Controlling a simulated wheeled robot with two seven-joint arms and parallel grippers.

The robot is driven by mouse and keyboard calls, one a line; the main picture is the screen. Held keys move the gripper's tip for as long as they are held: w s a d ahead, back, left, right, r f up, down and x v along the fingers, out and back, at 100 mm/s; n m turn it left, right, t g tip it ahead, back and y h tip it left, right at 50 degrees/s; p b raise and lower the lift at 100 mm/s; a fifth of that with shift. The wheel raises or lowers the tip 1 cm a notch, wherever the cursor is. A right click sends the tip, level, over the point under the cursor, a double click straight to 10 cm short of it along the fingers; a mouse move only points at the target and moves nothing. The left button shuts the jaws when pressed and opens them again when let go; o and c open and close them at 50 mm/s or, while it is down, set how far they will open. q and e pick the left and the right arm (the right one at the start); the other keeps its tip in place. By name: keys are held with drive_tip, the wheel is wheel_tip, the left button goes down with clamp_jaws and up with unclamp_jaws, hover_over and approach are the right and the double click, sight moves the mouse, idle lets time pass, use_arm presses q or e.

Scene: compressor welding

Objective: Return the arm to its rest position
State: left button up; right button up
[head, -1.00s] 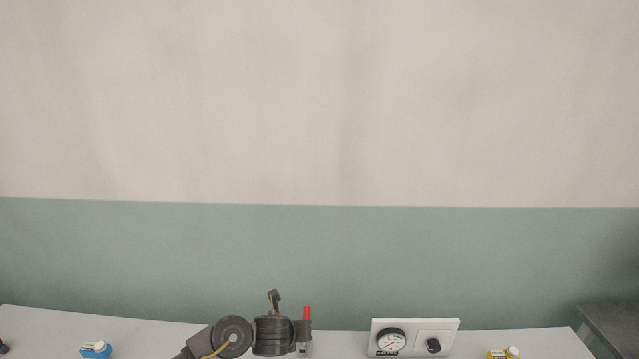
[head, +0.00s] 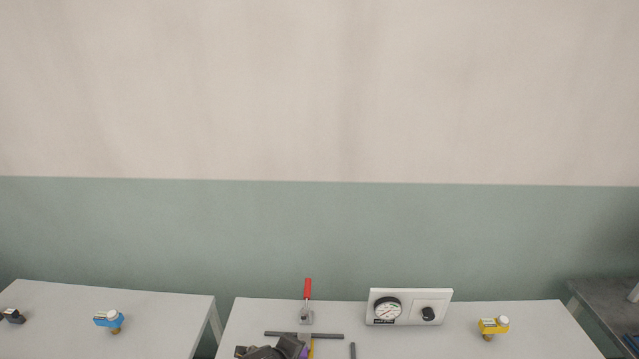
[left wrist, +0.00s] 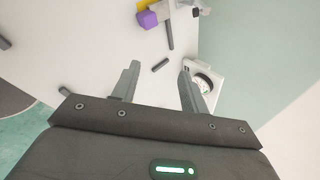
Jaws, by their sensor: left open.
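My left gripper (left wrist: 160,68) shows in the left wrist view with its two grey fingers apart and nothing between them. My right gripper is in neither view.
A gauge panel (head: 440,303) stands on the right white table (head: 545,325). A red-handled clamp (head: 307,289), a grey bar (head: 330,336) and a yellow valve (head: 491,326) are there too. A blue valve (head: 107,320) is on the left table (head: 165,310). A gap separates the tables.

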use_arm(q)
drive_tip(key=s+a+f+n+g+y, duration=0.1)
drive_tip(key=s+a+n+g, duration=0.1)
drive_tip(key=s+a+n, duration=0.85)
drive_tip(key=s+a+n+g+y, duration=0.2)
drive_tip(key=s+a+n, duration=0.6)
drive_tip(key=s+n, duration=0.6)
drive_tip(key=s+f+m+g+b, duration=0.15)
drive_tip(key=f+b, duration=0.25)
drive_tip(key=f, duration=1.4)
drive_tip(key=s+f+m+t+b, duration=0.1)
drive_tip(key=s+f+b, duration=0.3)
drive_tip(key=f, duration=1.4)
drive_tip(key=s+a+f+g+b, duration=0.1)
drive_tip(key=s+f+b, duration=0.2)
drive_tip(key=s+f, duration=0.4)
drive_tip(key=s+a+f+b, duration=0.2)
drive_tip(key=s+f, duration=0.5)
drive_tip(key=f, duration=0.6)
drive_tip(key=shift+s+g+b, duration=0.15)
drive_tip(key=shift+g+b, duration=0.2)
drive_tip(key=shift+b, duration=0.35)
